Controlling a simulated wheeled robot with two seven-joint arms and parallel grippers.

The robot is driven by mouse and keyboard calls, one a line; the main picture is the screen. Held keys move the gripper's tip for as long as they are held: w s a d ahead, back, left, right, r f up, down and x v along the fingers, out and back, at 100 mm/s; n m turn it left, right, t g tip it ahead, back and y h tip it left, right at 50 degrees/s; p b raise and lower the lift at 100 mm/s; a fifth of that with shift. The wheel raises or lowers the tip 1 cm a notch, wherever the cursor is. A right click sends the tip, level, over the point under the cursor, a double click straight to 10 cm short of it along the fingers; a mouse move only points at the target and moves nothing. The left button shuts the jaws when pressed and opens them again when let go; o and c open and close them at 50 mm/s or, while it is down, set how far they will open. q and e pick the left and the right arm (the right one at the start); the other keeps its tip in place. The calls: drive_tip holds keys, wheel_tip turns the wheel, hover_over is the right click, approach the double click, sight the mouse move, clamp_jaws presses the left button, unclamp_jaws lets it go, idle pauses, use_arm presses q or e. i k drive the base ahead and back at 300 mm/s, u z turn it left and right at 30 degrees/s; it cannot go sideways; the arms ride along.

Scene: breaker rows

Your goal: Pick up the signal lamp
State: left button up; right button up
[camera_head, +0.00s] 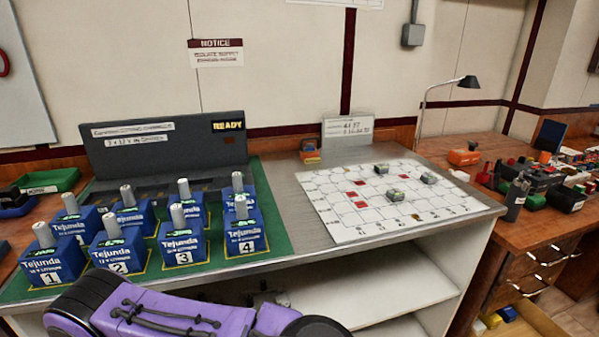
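I cannot pick out the signal lamp for certain. A small orange box-like object (310,152) with a dark front stands on the grey bench top behind the gap between the blue units and the white grid board; it is too small to identify. Several blue Tejunda units (183,246) with grey cylindrical tops stand in two rows on a green mat (277,235). The front units carry numbers 1 to 4. Neither gripper shows. A purple and black arm link of mine crosses the bottom edge.
A dark panel (165,147) reading READY stands behind the blue units. The white grid board (345,222) holds several small grey blocks and red squares. A desk lamp (468,82) and cluttered parts stand on the wooden desk at right. Bare bench lies left of the board.

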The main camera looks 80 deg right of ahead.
sight(515, 197)
drive_tip(key=z, duration=2.75)
